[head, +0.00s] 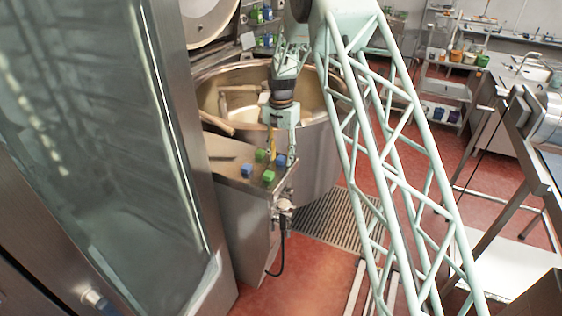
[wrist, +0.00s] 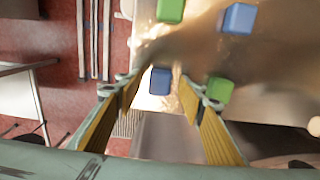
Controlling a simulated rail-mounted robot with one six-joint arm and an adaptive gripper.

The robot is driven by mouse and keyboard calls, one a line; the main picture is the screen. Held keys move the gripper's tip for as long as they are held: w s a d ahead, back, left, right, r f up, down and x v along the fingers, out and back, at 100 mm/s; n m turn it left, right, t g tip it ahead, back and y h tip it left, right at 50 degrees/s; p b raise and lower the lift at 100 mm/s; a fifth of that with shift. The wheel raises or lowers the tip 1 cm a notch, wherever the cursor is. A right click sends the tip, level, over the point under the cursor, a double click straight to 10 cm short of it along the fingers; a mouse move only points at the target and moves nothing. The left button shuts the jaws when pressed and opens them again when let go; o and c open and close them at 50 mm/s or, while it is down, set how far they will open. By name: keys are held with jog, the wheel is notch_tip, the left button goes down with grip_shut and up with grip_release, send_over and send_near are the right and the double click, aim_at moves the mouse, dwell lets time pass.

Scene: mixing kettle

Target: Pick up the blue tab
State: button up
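Two blue tabs and two green tabs lie on the metal ledge beside the kettle. One blue tab (head: 281,160) is under my gripper (head: 282,153) in the head view. In the wrist view this blue tab (wrist: 160,81) shows between the two yellow-padded fingertips of my gripper (wrist: 160,84), with gaps on both sides. My gripper is open and empty, pointing down. Whether the fingertips are level with the tab or above it, I cannot tell. The other blue tab (head: 247,170) lies to the left; it is also in the wrist view (wrist: 239,18).
One green tab (head: 260,155) lies to the left of the near blue tab, another green tab (head: 268,176) towards the ledge's front. In the wrist view, a green tab (wrist: 219,90) is close to the right finger. The large kettle (head: 315,150) stands behind the ledge.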

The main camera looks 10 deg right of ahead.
aim_at(281, 158)
jog(key=shift+c, duration=0.3)
jog(key=c, duration=0.8)
jog(key=shift+r, duration=0.1)
jog(key=shift+c, duration=0.2)
jog(key=shift+r, duration=1.7)
jog(key=s+r+b, duration=0.1)
jog(key=s+b, duration=0.1)
jog(key=s, duration=1.4)
jog(key=shift+r, duration=0.2)
